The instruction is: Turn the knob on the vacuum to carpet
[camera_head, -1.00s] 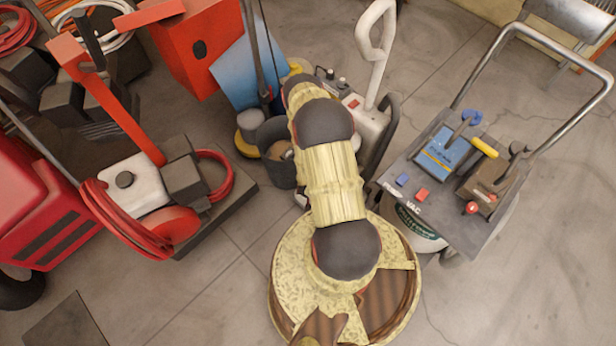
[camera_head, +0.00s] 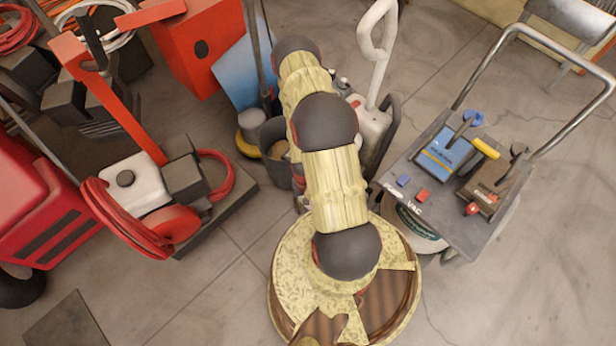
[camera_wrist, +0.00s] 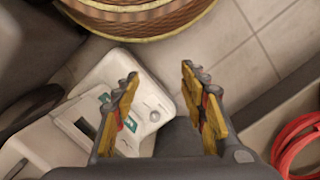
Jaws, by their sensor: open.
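A white upright machine with a looped handle (camera_head: 372,125), which looks like the vacuum, stands just right of my arm in the head view. In the wrist view its white top panel (camera_wrist: 100,75) lies below my gripper. A round grey knob (camera_wrist: 153,115) and green labels sit on the panel, the knob between the two fingers in the picture. My gripper (camera_wrist: 158,74) is open and empty, with yellow and grey fingers apart. The left finger covers part of the panel. I cannot read the labels. My gripper is hidden by my arm in the head view.
A cart marked "VAC" (camera_head: 455,225) with blue, yellow and red controls stands at right. A red-hosed machine (camera_head: 150,195) stands at left; a red hose (camera_wrist: 300,145) shows in the wrist view. A dark bucket (camera_head: 274,150) is beside my arm. Front left floor is mostly clear.

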